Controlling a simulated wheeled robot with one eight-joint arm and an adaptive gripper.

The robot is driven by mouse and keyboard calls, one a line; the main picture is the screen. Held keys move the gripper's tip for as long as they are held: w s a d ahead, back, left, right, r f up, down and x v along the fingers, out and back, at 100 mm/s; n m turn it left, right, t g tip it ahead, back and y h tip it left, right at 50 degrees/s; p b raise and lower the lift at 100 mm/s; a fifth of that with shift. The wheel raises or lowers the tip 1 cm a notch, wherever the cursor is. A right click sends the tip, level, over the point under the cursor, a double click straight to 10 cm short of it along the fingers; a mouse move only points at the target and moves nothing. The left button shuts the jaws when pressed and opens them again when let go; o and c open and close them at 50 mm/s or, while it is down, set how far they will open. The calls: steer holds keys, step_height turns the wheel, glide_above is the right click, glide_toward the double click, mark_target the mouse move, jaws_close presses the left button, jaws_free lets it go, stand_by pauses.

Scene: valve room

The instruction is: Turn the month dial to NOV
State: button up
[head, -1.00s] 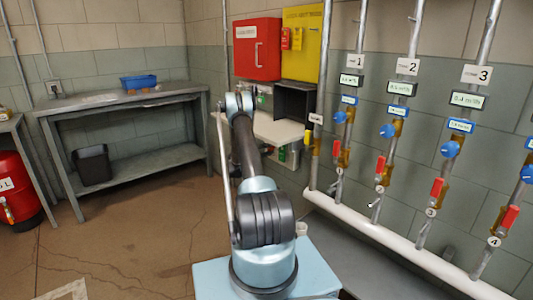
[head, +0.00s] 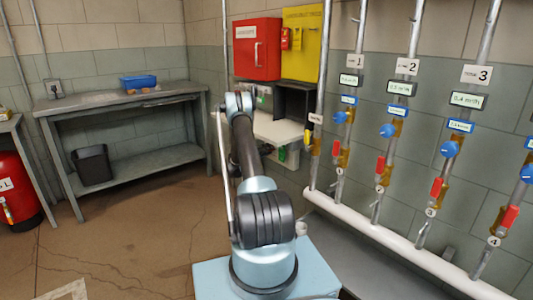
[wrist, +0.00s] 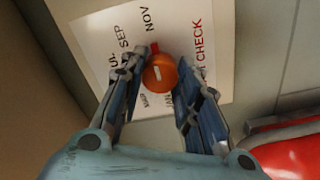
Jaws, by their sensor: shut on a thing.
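The month dial is an orange knob (wrist: 161,74) with a white mark on its face and a red pointer at its rim. It sits on a white card (wrist: 100,30) printed with months around it. In the wrist view the pointer is at the top of the knob, toward the word NOV (wrist: 147,20). SEP, MAR and JAN also show; part of the lettering is hidden by the fingers. My gripper (wrist: 161,78) is shut on the knob, one finger at each side. In the head view my arm reaches to the back wall, and the dial and fingers cannot be made out.
A red first-aid-style box (head: 257,49) and yellow board (head: 306,42) hang on the back wall above a pale shelf (head: 272,128). Pipes with blue knobs and red levers (head: 437,187) line the right. A workbench (head: 120,101) stands left. Floor between is clear.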

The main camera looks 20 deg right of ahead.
steer(key=shift+s+d+f, duration=0.15)
steer(key=o, duration=1.1)
steer(key=v, duration=1.2)
